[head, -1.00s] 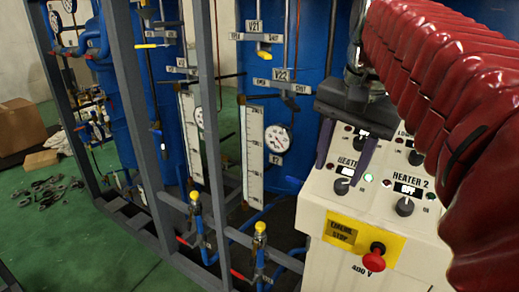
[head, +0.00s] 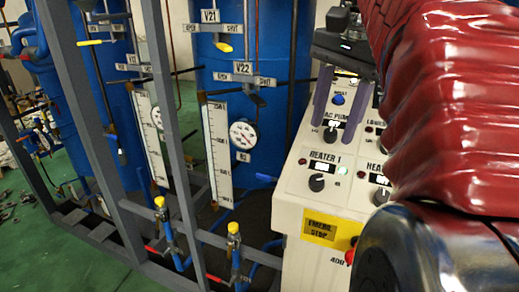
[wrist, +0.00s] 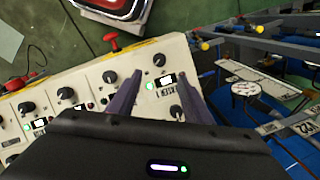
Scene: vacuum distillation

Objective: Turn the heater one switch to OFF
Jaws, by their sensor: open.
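The heater one switch is a dark round knob (head: 317,183) on the sloped cream panel, under its "HEATER 1" label and a small white display, with a lit green lamp to its right. The knob also shows in the wrist view (wrist: 160,59), just beyond my fingertips. I cannot read the display or the knob's setting. My gripper (head: 333,133) is open and empty, its two purple fingers hanging over the pump switch area, behind and above the heater one knob. In the wrist view my gripper (wrist: 158,82) has the heater one display and lamp between its tips.
The heater two knob (head: 381,196) sits right of heater one, partly hidden by my red-sleeved arm. The pump knob (head: 330,134) is close to my fingers. A red emergency button (wrist: 111,41) stands out at the panel's front. Grey frame posts and blue vessels stand left.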

